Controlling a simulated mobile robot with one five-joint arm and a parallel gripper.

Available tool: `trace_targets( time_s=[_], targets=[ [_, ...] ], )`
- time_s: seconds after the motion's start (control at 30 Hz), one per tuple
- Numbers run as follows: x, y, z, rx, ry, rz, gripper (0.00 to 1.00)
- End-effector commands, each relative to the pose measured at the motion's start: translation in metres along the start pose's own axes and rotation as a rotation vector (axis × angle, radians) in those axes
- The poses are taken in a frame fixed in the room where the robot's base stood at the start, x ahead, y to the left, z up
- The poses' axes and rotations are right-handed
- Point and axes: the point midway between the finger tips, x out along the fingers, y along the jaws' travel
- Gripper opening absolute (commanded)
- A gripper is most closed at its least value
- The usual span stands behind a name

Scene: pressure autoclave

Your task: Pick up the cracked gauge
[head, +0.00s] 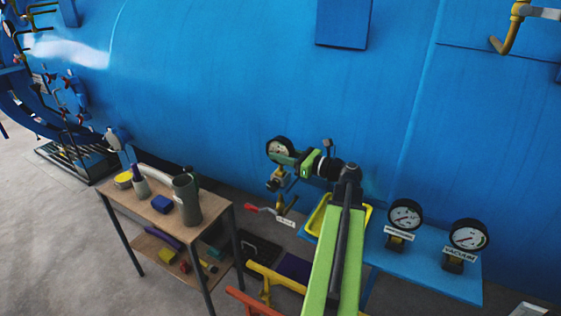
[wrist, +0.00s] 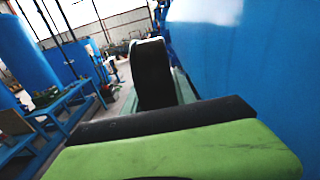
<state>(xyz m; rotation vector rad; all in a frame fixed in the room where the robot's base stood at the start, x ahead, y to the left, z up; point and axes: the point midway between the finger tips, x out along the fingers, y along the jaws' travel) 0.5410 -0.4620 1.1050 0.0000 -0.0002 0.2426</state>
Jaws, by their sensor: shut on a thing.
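The gauge (head: 279,148), with a black rim and a pale face with dark marks, is at the tip of my gripper (head: 290,157). My green gripper is shut on it. The marks are too small to tell for sure as a crack. In the wrist view the gauge (wrist: 152,72) shows edge-on as a black round body, upright just beyond the green and black jaw (wrist: 170,150); its face is hidden there. A brass valve fitting (head: 277,180) with a pipe shows just below the gauge in the head view; I cannot tell whether they touch.
A blue shelf (head: 450,280) at right bears two gauges (head: 405,215) (head: 468,236), one labelled VACUUM, and a yellow tray (head: 318,217). A wooden-topped table (head: 222,212) with containers stands at left. The big blue vessel (head: 240,80) fills the back. A red-handled lever (head: 268,212) sticks out below.

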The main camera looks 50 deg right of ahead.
Motion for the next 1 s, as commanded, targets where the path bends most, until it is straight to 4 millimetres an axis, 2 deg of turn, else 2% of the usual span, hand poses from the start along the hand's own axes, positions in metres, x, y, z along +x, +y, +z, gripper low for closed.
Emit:
trace_targets(
  time_s=[0.23, 0.37, 0.67, 1.0],
  targets=[
    [0.0, 0.0, 0.001, 0.0, -0.001, 0.0, 0.0],
    [0.0, 0.0, 0.009, 0.0, -0.001, 0.0, 0.0],
    [-0.001, 0.0, 0.053, 0.0, -0.001, 0.0, 0.0],
    [-0.082, -0.006, 0.097, 0.0, -0.002, -0.002, 0.0]
  ],
)
